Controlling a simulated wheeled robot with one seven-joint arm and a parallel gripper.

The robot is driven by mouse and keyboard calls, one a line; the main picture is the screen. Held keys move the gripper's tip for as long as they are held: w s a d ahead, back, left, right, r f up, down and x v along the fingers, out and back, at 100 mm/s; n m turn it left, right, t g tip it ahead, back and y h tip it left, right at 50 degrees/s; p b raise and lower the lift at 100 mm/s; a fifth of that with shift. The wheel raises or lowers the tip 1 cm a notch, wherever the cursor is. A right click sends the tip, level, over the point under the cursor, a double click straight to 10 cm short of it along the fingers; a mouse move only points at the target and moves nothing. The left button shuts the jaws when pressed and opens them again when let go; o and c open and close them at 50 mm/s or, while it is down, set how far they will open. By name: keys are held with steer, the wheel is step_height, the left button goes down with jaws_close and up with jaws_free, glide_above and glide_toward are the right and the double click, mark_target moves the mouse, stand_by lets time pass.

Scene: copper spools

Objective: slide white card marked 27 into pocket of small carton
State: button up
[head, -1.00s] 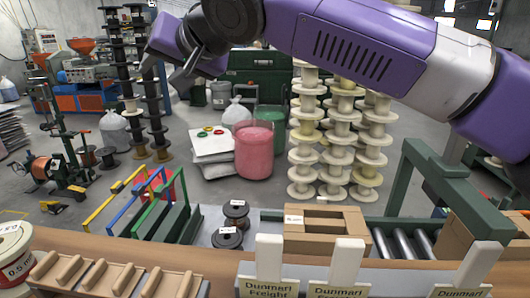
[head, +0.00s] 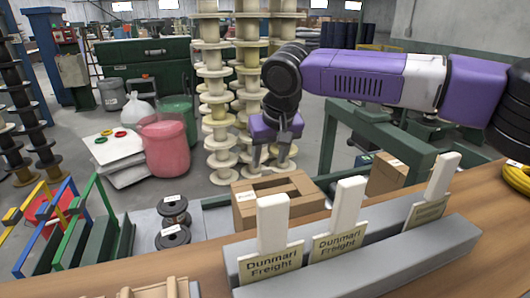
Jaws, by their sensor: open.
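Three upright white cards (head: 273,222), (head: 348,203), (head: 442,177) stand behind tan "Dunmari Freight" plates on grey blocks. I cannot read a 27 on any of them. A brown carton (head: 244,218) with an opening in its top and a small white label stands just behind the left card. I cannot tell which is the small carton, and no pocket can be made out. My gripper (head: 270,165) points down, open and empty, above the back of the left carton.
The grey blocks (head: 405,252) lie along the wooden bench (head: 210,262). Two dark spools (head: 173,236) stand left of the carton. A green frame (head: 370,118) rises behind the bench. Stacks of pale spools (head: 215,100) stand behind. Yellow coils (head: 517,176) lie at right.

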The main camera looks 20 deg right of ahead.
mark_target(266, 169)
steer(key=shift+x, duration=2.85)
steer(key=shift+r, duration=0.1)
jaws_close()
